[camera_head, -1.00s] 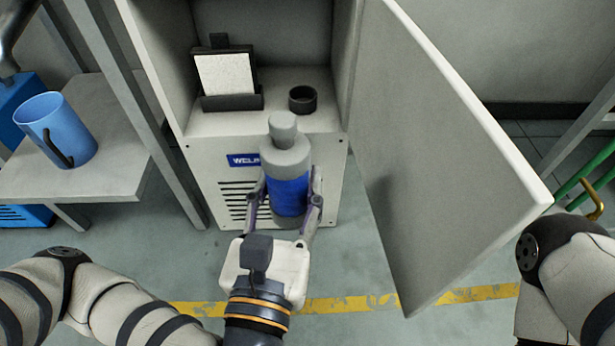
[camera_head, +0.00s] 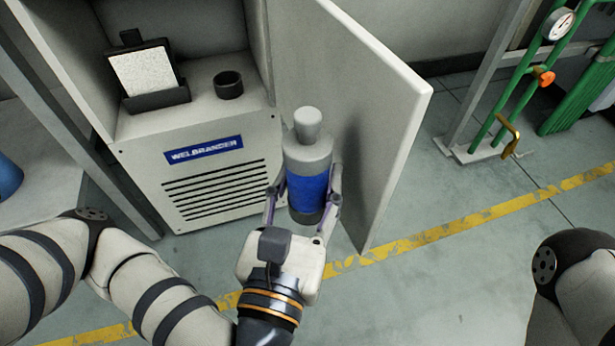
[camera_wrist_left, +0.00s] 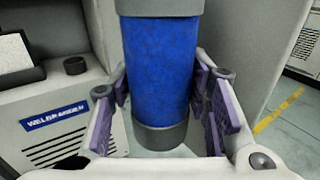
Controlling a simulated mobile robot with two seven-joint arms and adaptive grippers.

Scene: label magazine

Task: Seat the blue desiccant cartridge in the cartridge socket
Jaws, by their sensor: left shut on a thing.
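My left gripper (camera_head: 303,205) is shut on the blue desiccant cartridge (camera_head: 308,190), a cylinder with a blue band, grey ends and a grey knob on top. It is held upright in the air, in front of the open cabinet door. The cartridge (camera_wrist_left: 158,70) and the left gripper (camera_wrist_left: 160,110) fill the middle of the left wrist view. The cartridge socket (camera_head: 228,85), a short dark ring, stands on the cabinet shelf, to the left of and behind the cartridge. It also shows in the wrist view (camera_wrist_left: 75,65). My right gripper is out of view.
The cabinet door (camera_head: 375,110) stands open close behind and to the right of the cartridge. A holder with a white label stack (camera_head: 147,72) is left of the socket. Green pipes (camera_head: 515,85) with a gauge stand at the right. Floor in front is clear.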

